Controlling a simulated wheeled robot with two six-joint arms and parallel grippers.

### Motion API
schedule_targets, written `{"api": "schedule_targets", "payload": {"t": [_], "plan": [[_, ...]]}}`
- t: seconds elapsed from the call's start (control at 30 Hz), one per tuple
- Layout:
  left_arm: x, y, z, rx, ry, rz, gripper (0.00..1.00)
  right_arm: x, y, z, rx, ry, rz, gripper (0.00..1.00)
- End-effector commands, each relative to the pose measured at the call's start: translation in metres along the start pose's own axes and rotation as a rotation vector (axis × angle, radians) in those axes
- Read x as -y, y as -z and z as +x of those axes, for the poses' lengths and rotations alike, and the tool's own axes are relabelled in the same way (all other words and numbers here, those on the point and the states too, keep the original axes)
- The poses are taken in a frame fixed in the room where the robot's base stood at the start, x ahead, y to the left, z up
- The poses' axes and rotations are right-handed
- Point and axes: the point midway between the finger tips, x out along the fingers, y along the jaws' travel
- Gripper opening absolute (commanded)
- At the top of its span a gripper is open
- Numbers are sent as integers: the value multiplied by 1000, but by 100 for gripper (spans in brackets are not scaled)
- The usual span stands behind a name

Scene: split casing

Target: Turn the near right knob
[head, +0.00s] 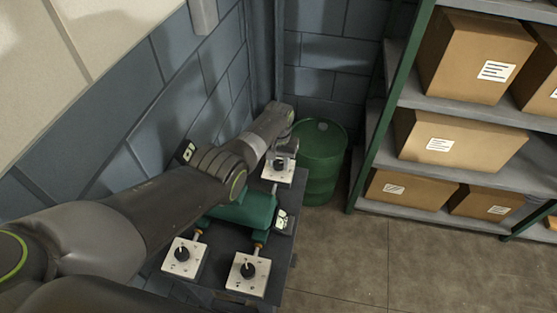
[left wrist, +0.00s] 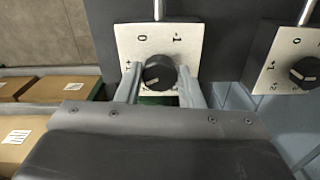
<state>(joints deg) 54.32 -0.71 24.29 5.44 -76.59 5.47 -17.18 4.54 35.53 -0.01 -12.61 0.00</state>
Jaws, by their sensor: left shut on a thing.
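The near right knob (head: 248,270) is a black knob on a white square plate at the near right of the dark bench. No gripper is at it. The near left knob (head: 182,254) sits on a similar plate to its left. My left gripper (head: 281,157) is at the far right knob (head: 279,164), away from the near right one. In the left wrist view its two fingers (left wrist: 157,88) stand on either side of that black knob (left wrist: 158,70) and are shut on it. The plate there shows 0 and -1 marks. My right gripper is out of view.
A green casing (head: 245,211) lies between the knobs, partly hidden by my left arm. Another knob (left wrist: 304,70) shows at the right in the left wrist view. A green drum (head: 320,165) and shelves with boxes (head: 460,140) stand beyond; the floor (head: 400,260) is clear.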

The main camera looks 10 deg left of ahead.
Motion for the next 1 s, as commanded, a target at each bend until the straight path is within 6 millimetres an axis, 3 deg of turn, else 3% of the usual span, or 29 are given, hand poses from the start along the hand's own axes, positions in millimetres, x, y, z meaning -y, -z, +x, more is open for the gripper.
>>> {"api": "schedule_targets", "payload": {"t": [1.0], "plan": [[-1,2,-1,-4,-1,-966,11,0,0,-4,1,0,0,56]]}}
